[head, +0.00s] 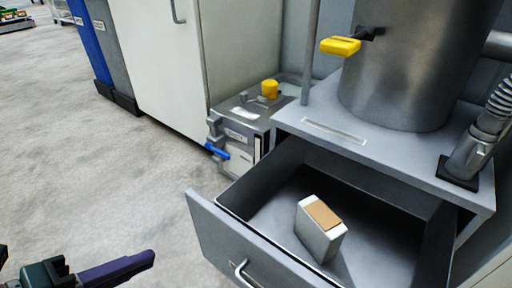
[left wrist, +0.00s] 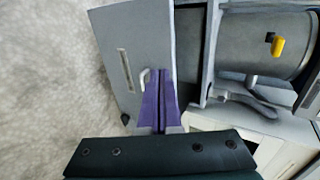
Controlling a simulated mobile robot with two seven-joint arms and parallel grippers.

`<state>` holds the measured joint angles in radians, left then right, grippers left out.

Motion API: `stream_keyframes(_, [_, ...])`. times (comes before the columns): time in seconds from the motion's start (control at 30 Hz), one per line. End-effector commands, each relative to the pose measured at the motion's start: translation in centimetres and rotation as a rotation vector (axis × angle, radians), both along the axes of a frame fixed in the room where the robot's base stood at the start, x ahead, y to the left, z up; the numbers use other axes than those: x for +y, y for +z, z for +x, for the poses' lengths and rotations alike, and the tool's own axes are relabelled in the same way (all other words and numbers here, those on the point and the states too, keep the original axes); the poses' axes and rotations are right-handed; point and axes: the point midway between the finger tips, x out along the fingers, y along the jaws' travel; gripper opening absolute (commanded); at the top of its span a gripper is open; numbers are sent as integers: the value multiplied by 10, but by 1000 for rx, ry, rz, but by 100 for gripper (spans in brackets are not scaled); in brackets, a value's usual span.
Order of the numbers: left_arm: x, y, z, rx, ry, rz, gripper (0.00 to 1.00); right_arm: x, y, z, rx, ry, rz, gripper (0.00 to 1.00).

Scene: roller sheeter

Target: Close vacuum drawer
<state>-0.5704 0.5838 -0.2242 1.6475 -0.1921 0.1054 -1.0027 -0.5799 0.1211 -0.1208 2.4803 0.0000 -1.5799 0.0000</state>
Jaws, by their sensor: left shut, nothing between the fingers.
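The grey vacuum drawer (head: 215,232) stands pulled out of the cabinet under the metal cylinder in the head view. Its curved handle (head: 241,272) is at the bottom edge of the picture. A small white box with a tan top (head: 320,229) sits inside the drawer. My left gripper (head: 152,258) is at the lower left, its purple fingers shut and empty, apart from the drawer and left of its front. In the left wrist view the fingers (left wrist: 166,76) point toward the grey drawer front (left wrist: 125,38); contact cannot be told there. My right gripper is not in view.
The cabinet top (head: 385,152) carries the cylinder (head: 410,70) with a yellow-handled valve (head: 340,46). A grey unit with a blue lever (head: 217,151) stands beside the drawer. A ribbed hose (head: 495,110) is at the right.

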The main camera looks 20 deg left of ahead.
Motion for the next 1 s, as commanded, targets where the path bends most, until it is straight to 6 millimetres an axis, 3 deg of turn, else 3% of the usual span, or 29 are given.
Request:
stream_keyframes(0.47, [-28, -54, 79, -4, 3, -2, 0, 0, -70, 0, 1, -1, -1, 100])
stream_keyframes(0.7, [-39, -50, 107, -2, 2, -3, 0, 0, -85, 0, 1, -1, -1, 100])
stream_keyframes(1.0, [-41, -47, 113, 2, 4, -3, 0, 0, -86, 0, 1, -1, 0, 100])
